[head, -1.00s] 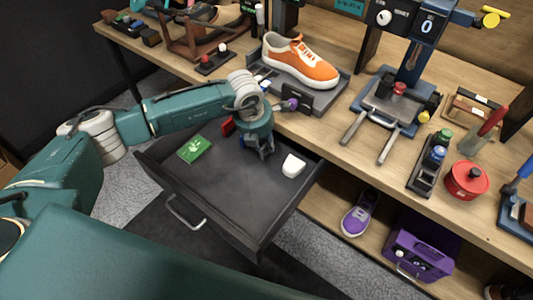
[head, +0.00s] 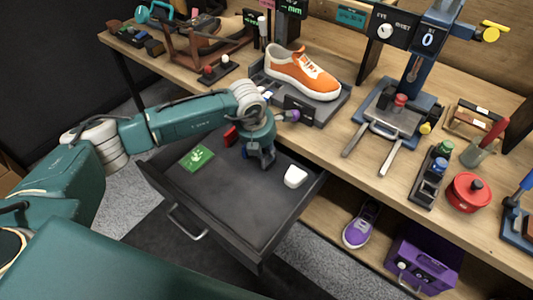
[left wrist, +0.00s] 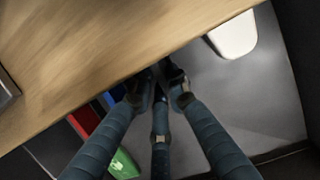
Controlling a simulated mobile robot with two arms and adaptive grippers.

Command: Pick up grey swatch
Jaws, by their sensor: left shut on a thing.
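My left gripper (head: 265,162) reaches down into the open dark drawer (head: 205,212), between a green card (head: 197,158) and a white block (head: 295,176). In the left wrist view its three fingers (left wrist: 160,75) come together close to the wooden table edge. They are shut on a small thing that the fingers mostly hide. I cannot make out a grey swatch clearly in either view. The white block also shows in the left wrist view (left wrist: 233,36), apart from the fingers. My right gripper is not in view.
The wooden bench (head: 335,130) overhangs the drawer's back, close to my fingers. A red piece (left wrist: 84,118) lies at the drawer's left, near the green card. An orange sneaker (head: 302,72) stands on the bench above. The drawer's front floor is clear.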

